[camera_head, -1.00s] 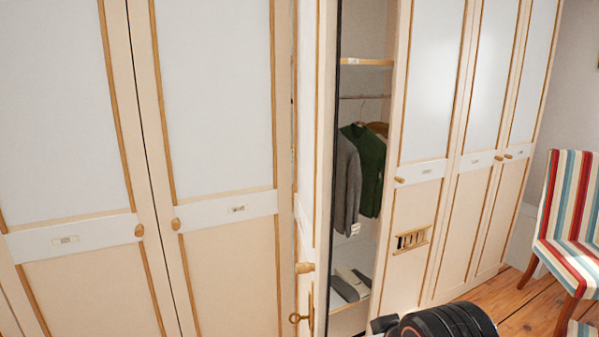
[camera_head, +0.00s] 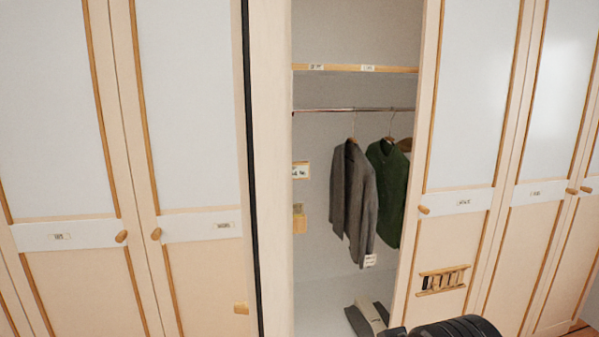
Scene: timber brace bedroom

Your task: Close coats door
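The coats door (camera_head: 272,180) stands open at the left of the coat compartment. I see it nearly edge-on, as a narrow plain cream strip with a dark line along its left side. A wooden knob (camera_head: 240,308) shows just left of that line, low in the picture. Inside the compartment hang a grey jacket (camera_head: 352,200) and a green jacket (camera_head: 386,185). A dark, ribbed, rounded part of my arm shows at the bottom edge, right of the middle. My gripper's fingers are not in view.
Shut wardrobe doors with knobs stand left (camera_head: 190,130) and right (camera_head: 468,110) of the opening. A shelf (camera_head: 350,69) and a rail (camera_head: 335,109) cross the compartment. Grey and cream items (camera_head: 368,318) lie on its floor. A sliver of wooden floor shows bottom right.

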